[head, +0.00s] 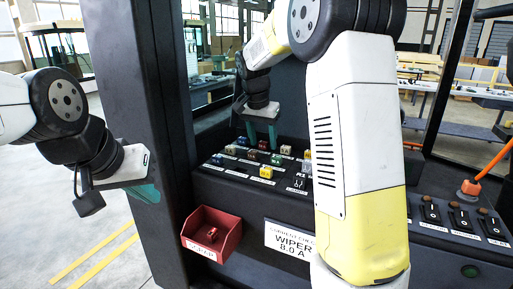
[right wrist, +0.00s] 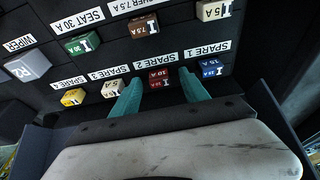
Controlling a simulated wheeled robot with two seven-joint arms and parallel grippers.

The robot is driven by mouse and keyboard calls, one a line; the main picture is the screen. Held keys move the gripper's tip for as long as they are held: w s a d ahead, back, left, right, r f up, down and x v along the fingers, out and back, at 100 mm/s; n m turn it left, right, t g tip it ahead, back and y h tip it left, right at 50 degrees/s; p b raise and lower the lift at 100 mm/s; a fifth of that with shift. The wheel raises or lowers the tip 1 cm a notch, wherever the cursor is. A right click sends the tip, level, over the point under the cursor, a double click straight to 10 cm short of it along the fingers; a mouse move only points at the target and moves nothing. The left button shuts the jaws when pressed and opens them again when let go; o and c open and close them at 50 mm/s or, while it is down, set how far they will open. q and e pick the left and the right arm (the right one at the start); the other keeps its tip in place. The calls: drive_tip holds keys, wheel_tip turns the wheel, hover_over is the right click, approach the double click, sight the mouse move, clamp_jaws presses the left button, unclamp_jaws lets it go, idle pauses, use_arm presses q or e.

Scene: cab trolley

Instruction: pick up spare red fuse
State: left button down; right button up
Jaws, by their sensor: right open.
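The dark red fuse (right wrist: 158,76) sits upright in the panel at the SPARE 2 label in the right wrist view. It also shows small in the head view (head: 263,146), in the back row. My right gripper (right wrist: 159,82) is open, with one teal fingertip on each side of the red fuse. In the head view, my right gripper (head: 261,140) points down over the back row. I cannot tell whether the fingers touch the fuse. My left gripper (head: 146,192) is away at the left, beside the dark post, and its finger gap is not clear.
A blue fuse (right wrist: 209,68) and a tan fuse (right wrist: 113,88) stand close on either side; a yellow fuse (right wrist: 73,97) is further along. A red scrap bin (head: 228,246) hangs at the panel's front, beside a WIPER 8.0 A sign (head: 288,240). An orange lever (head: 471,187) stands right.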

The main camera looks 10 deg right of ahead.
sight(263, 142)
drive_tip(key=shift+c, duration=0.2)
clamp_jaws()
wheel_tip(263, 142, up, 10)
idle(0.4)
